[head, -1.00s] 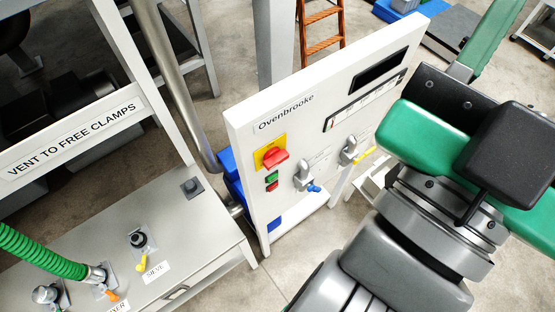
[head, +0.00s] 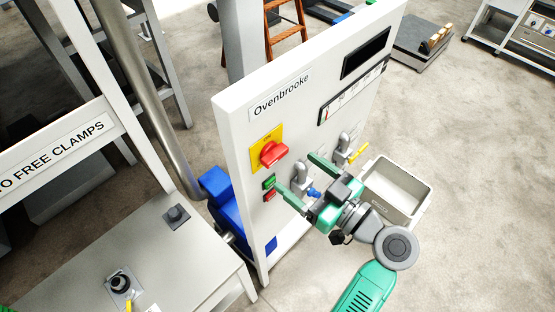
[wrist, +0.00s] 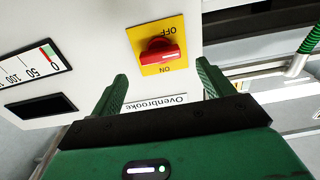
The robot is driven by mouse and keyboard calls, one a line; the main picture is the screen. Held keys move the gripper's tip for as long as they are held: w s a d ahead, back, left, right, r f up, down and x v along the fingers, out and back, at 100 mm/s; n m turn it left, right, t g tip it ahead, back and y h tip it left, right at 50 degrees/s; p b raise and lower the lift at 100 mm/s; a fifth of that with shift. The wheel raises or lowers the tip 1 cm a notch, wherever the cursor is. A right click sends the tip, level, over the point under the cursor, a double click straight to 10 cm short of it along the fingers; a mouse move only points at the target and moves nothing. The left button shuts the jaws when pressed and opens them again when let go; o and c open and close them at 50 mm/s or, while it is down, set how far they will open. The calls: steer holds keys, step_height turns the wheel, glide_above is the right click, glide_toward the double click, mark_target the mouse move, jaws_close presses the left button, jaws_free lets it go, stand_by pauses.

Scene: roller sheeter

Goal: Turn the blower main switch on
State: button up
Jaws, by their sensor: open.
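The blower main switch (head: 272,153) is a red rotary handle on a yellow plate, high on the left part of the white Ovenbrooke panel (head: 240,125). In the wrist view the red handle (wrist: 162,53) lies roughly crosswise between the upside-down words OFF and ON. My gripper (head: 296,172) is open and empty, its green fingers pointing at the panel, right of and a little below the switch. In the wrist view my gripper (wrist: 161,72) has its fingertips spread to either side below the handle, apart from it.
Green and red buttons (head: 269,189) sit below the switch. Grey pipe fittings with a blue lever (head: 314,192) and a yellow lever (head: 358,153) stick out close to my fingers. A grey bin (head: 398,188) stands behind my wrist. A bench (head: 190,265) is at left.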

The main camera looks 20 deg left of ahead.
mark_target(279, 158)
steer(key=p+x, duration=0.1)
steer(key=x, duration=0.5)
steer(key=shift+c, duration=0.4)
steer(key=c, duration=0.9)
